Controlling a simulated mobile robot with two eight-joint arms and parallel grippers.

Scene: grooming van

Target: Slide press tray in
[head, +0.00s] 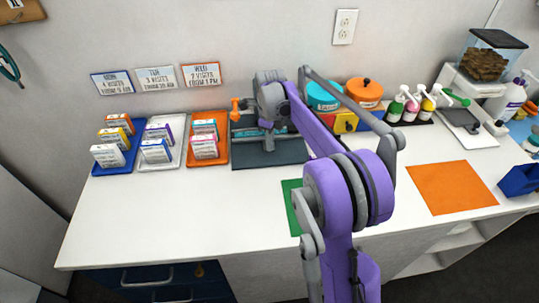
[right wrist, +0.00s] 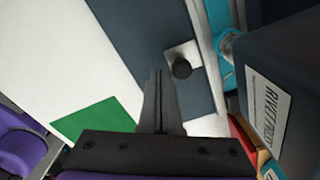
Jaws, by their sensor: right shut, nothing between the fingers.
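The press stands at the back of the counter, mostly hidden behind my right arm in the head view; its orange lever (head: 236,106) and dark slate base (head: 262,156) show. In the right wrist view its dark body (right wrist: 277,95) carries a "RIVET PRESS" label. A pale metal tray tab with a black knob (right wrist: 181,68) lies over the dark slate surface (right wrist: 150,35). My right gripper (right wrist: 158,75) is shut and empty, its fingertips just left of the knob, apparently apart from it. Contact cannot be judged surely. My left gripper is not in view.
Blue, white and orange trays (head: 222,161) with small boxes stand left of the press. Teal and orange tubs (head: 364,92) and pump bottles (head: 411,107) stand right. A green mat (head: 291,203) and an orange mat (head: 452,187) lie flat. The front left counter is clear.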

